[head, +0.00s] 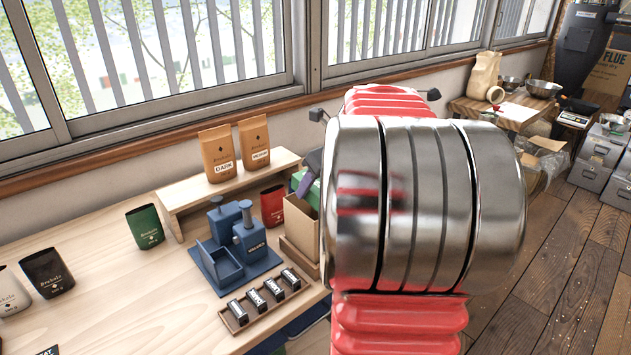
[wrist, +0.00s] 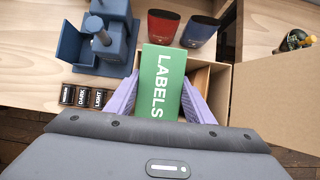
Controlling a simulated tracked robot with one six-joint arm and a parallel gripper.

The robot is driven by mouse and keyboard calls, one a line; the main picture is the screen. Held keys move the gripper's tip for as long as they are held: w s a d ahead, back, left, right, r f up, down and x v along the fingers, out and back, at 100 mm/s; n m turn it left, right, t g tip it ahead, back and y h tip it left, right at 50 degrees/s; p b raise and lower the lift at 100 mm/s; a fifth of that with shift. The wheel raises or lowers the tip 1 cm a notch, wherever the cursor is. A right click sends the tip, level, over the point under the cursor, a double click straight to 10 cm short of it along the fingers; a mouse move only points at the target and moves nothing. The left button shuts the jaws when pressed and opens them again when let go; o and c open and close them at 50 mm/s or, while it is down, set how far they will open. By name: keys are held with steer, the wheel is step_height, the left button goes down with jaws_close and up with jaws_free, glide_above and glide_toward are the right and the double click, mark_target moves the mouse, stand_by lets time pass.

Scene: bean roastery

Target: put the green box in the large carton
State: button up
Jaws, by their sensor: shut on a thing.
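The green box (wrist: 163,78), marked LABELS, is between the purple fingers of my gripper (wrist: 160,85) in the wrist view. The gripper is shut on it. The open brown carton (wrist: 222,74) lies below and around the box in that view, with a broad cardboard panel at right. In the head view, the green box (head: 313,192) shows in part above the carton (head: 299,222), beside a purple finger (head: 310,170). My arm hides the rest of the carton and box there. I cannot tell whether the box's lower end is below the carton's rim.
A blue grinder (head: 232,245) and a rack of small dark labelled blocks (head: 262,302) stand left of the carton. A red pouch (wrist: 162,26) and a dark blue pouch (wrist: 199,32) stand behind it. Brown bags (head: 216,153) stand on a wooden riser.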

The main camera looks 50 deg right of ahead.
steer(key=shift+f, duration=1.8)
steer(key=o, duration=1.2)
steer(key=shift+c, duration=0.5)
steer(key=o, duration=0.3)
steer(key=shift+r, duration=3.45)
